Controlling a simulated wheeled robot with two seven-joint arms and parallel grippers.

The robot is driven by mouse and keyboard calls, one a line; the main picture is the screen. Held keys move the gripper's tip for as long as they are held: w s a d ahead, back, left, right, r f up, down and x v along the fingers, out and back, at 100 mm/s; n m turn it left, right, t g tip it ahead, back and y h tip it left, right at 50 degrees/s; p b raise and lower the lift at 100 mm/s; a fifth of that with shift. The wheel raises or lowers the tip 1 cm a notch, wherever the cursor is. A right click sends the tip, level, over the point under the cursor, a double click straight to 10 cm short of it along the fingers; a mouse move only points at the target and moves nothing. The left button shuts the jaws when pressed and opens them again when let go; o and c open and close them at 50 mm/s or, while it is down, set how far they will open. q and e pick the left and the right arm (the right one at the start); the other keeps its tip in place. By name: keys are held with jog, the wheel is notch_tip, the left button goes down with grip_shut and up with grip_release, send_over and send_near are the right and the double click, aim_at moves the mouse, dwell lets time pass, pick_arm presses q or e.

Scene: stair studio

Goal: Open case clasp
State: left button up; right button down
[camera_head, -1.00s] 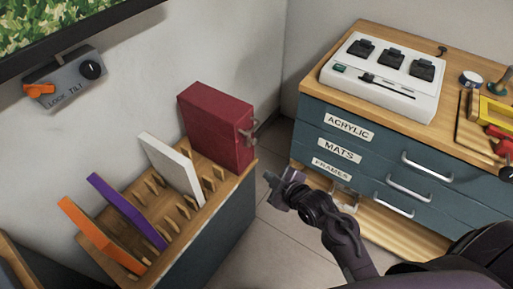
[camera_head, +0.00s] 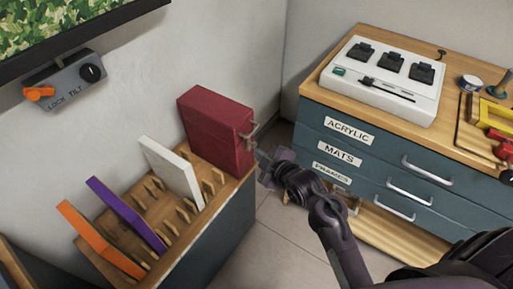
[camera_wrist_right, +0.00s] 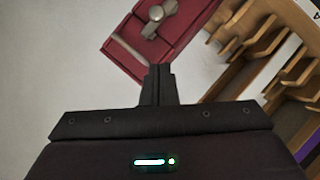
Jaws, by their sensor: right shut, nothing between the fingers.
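A dark red case (camera_head: 214,128) stands upright at the back end of the wooden rack. Its metal clasp (camera_head: 251,133) is on the right-hand face. In the right wrist view the case (camera_wrist_right: 178,27) shows ahead with the grey clasp (camera_wrist_right: 152,20) on it, above the fingertips. My right gripper (camera_head: 262,156) is shut and empty, with its fingers pointing at the case just below the clasp. I cannot tell whether the fingertips touch the case. The clasp's exact position, fastened or loose, is hard to tell. My left gripper is not in view.
The slotted rack (camera_head: 187,218) also holds a white panel (camera_head: 172,171), a purple panel (camera_head: 126,213) and an orange panel (camera_head: 98,239). A drawer cabinet (camera_head: 385,165) stands at the right, bearing a white control box (camera_head: 382,80). Floor shows between rack and cabinet.

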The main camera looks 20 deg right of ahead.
aim_at(249, 141)
jog(key=w+f, duration=0.1)
jog(key=w, duration=0.1)
jog(key=w+f, duration=0.3)
jog(key=w, duration=0.1)
jog(key=shift+w+d+f, duration=0.1)
jog(key=shift+d+f, duration=0.05)
jog(key=shift+d, duration=0.2)
jog(key=shift+d+p, duration=0.1)
jog(key=shift+p, duration=0.3)
jog(key=shift+w, duration=0.1)
jog(key=shift+w+d+r+m+g+y+p, duration=0.1)
jog(key=shift+d+r+m+g+y+p, duration=0.1)
jog(key=shift+m+g+y+p, duration=0.25)
